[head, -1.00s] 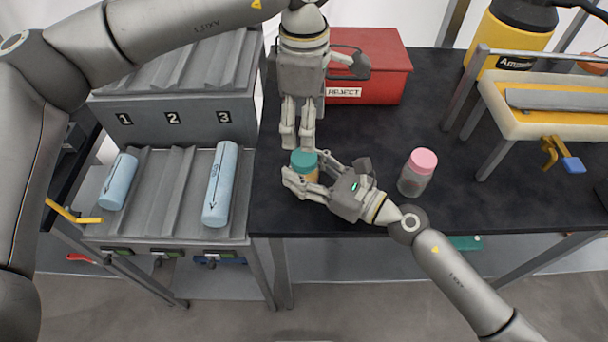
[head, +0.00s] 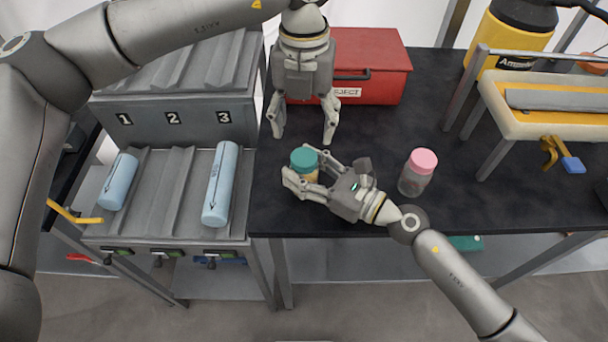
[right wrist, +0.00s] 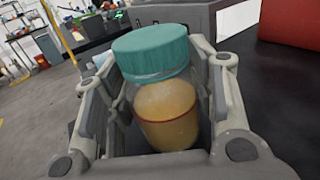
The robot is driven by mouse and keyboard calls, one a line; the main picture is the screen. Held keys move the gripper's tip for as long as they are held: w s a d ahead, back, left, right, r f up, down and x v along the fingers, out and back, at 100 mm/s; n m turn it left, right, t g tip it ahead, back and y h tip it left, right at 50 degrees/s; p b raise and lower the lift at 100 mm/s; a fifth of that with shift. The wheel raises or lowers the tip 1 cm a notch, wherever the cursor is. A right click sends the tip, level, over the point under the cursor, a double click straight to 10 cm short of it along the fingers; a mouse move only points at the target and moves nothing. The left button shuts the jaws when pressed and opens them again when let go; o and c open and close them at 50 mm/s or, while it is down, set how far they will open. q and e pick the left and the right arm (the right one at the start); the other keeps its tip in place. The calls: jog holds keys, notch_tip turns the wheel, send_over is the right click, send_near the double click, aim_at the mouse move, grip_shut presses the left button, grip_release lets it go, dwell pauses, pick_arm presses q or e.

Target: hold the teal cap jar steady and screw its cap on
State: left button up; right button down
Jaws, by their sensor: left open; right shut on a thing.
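The jar (right wrist: 168,112) with its teal cap (head: 303,159) stands upright on the black bench. In the right wrist view the cap (right wrist: 151,52) sits on top of the jar, and the contents are amber. I cannot tell how tightly the cap is screwed on. My right gripper (head: 304,178) is shut around the jar's body, below the cap, from the right side. My left gripper (head: 304,139) points down above and behind the jar. Its fingers are spread wide and empty, apart from the cap.
A pink-capped jar (head: 417,173) stands to the right on the bench. A red REJECT box (head: 375,75) is behind my left gripper. A grey rack (head: 180,190) with blue cylinders (head: 220,185) is at left.

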aim_at(304, 156)
pick_arm(q)
jog(key=shift+n, duration=0.9)
jog(key=shift+f, duration=4.05)
jog(key=c, duration=0.8)
jog(key=o, duration=0.9)
jog(key=shift+r, duration=0.1)
